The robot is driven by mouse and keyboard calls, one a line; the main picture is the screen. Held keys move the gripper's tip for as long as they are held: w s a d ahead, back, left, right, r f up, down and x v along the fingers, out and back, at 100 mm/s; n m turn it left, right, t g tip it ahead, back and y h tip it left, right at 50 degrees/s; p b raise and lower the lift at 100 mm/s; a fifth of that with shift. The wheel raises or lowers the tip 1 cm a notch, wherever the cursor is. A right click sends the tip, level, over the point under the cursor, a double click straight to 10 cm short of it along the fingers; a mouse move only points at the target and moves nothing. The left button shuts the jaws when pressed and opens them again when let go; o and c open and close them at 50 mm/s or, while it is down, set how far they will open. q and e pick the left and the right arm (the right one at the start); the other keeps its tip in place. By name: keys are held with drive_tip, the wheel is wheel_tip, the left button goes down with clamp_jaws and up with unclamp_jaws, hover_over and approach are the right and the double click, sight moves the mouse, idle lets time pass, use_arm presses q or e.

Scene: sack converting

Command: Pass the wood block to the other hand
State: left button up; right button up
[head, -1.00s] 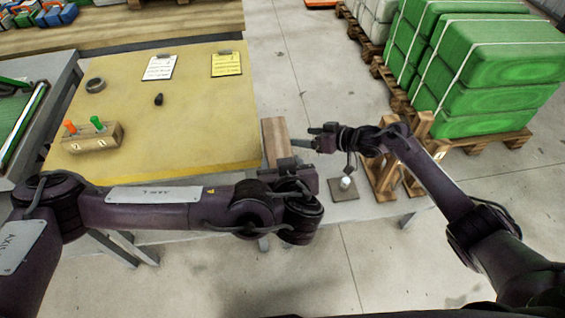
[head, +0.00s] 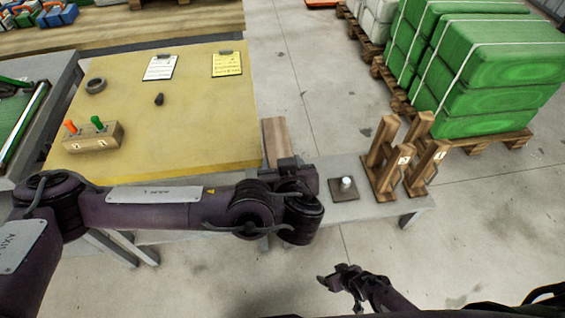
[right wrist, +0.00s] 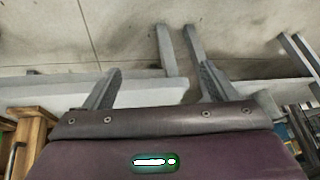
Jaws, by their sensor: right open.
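The wood block (head: 275,138) is a brown bar at the right edge of the yellow table top. It sticks out from my left gripper (head: 283,166), which is shut on it; the fingers are partly hidden behind the wrist. My right gripper (head: 326,284) is well below and to the right of the block in the head view, over the floor in front of the bench. It is open and empty. In the right wrist view its two fingers (right wrist: 158,82) stand wide apart with nothing between them.
A grey bench (head: 385,208) holds a small plate with a white knob (head: 346,185) and wooden stands (head: 385,160). The yellow table (head: 190,130) carries clipboards, a tape roll (head: 95,86) and a wooden holder (head: 93,138). Green sacks (head: 490,70) are stacked on a pallet behind.

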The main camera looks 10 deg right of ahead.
drive_tip(key=s+d+f+g+h, duration=0.1)
drive_tip(key=s+f+g, duration=0.1)
drive_tip(key=s, duration=0.9)
drive_tip(key=s+d+f+g+h, duration=0.1)
drive_tip(key=s+f, duration=0.3)
drive_tip(key=s, duration=0.8)
drive_tip(key=shift+s+g+h, duration=0.3)
drive_tip(key=shift+g, duration=0.3)
